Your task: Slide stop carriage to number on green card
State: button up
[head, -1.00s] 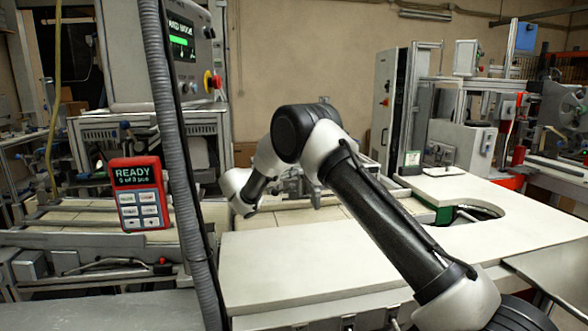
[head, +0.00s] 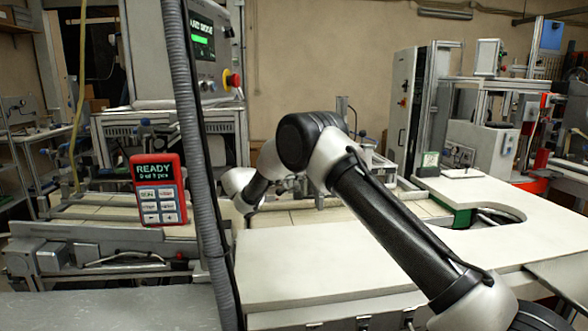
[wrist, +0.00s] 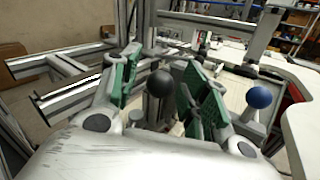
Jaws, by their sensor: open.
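In the wrist view my gripper (wrist: 160,82) is open, its green-padded fingers spread wide. A black ball knob (wrist: 160,83) shows between the fingers, and a blue ball knob (wrist: 259,97) stands to their right. I cannot tell whether either knob belongs to the stop carriage, or whether a finger touches the black one. In the head view my arm hides most of the gripper and the rail area.
A red handheld panel reading READY (head: 159,190) stands at left, behind a hanging grey hose (head: 197,150). A pale worktop (head: 310,265) with a round cutout lies front right and is mostly clear. A machine cabinet with a green-lit screen (head: 202,38) rises behind.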

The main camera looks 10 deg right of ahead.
notch_tip(320, 180, up, 10)
dwell(0.4)
jog(key=shift+d, duration=0.1)
jog(key=s+d+r+m+g+y, duration=0.2)
jog(key=s+d+r+m+g, duration=0.3)
jog(key=s+d, duration=0.6)
jog(key=s+d+r+m+g+y, duration=0.2)
jog(key=s+d+m+y, duration=0.3)
jog(key=s+d, duration=0.75)
jog(key=s+d+f+m+y, duration=0.1)
jog(key=s+m+y, duration=0.15)
jog(key=s, duration=0.55)
jog(key=s+d+f+m+y, duration=0.1)
jog(key=s+f+m, duration=0.15)
jog(key=s, duration=0.65)
jog(key=s+a+f+m+y, duration=0.2)
jog(key=s+f+m, duration=0.1)
jog(key=s, duration=0.5)
jog(key=s+a+f+m+t+y, duration=0.1)
jog(key=s+f+m, duration=0.3)
jog(key=s, duration=0.4)
jog(key=shift+a+f+m+y, duration=0.3)
jog(key=shift+a+f+y, duration=0.1)
jog(key=shift+a+y, duration=0.45)
